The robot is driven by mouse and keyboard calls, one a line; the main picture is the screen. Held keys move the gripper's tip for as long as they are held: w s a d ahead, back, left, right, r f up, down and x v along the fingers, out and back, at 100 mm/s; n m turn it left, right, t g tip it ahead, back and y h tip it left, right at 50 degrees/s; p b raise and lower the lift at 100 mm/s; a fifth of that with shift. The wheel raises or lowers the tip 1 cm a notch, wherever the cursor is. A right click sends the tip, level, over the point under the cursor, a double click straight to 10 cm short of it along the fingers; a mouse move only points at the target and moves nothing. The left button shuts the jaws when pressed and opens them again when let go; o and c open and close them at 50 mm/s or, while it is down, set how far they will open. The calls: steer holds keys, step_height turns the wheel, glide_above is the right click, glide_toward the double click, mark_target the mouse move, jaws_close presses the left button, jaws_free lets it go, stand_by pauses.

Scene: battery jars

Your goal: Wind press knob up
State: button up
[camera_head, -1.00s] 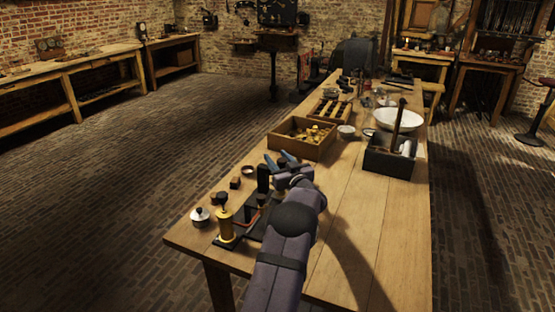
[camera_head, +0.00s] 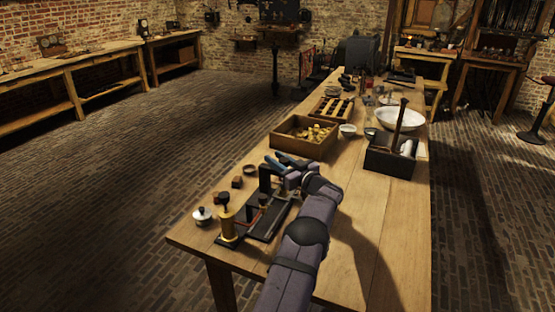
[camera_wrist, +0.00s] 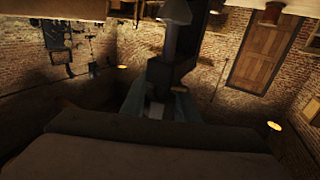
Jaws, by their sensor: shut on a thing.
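The press (camera_head: 265,181) stands near the front end of the table, a dark upright frame on a long black base (camera_head: 268,222). My gripper (camera_head: 280,163), with blue fingers, is at the top of the upright. It is shut around the press knob, which the fingers hide in the head view. In the wrist view my gripper (camera_wrist: 160,104) shows at the lower middle, with a dark block-like part (camera_wrist: 165,73) just beyond the fingers. The knob itself is not clear there.
A brass cylinder with a black top (camera_head: 227,222) and a silver lidded pot (camera_head: 203,216) stand left of the press. Small brown blocks (camera_head: 237,182) lie behind. A wooden box of brass parts (camera_head: 290,144) and a black tray (camera_head: 388,164) stand farther back. The table's right front is clear.

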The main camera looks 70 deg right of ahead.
mark_target(287, 166)
steer(key=shift+r, duration=0.1)
steer(key=o, duration=1.1)
steer(key=shift+c, duration=0.2)
steer(key=shift+b+v, duration=0.55)
steer(key=shift+v, duration=3.15)
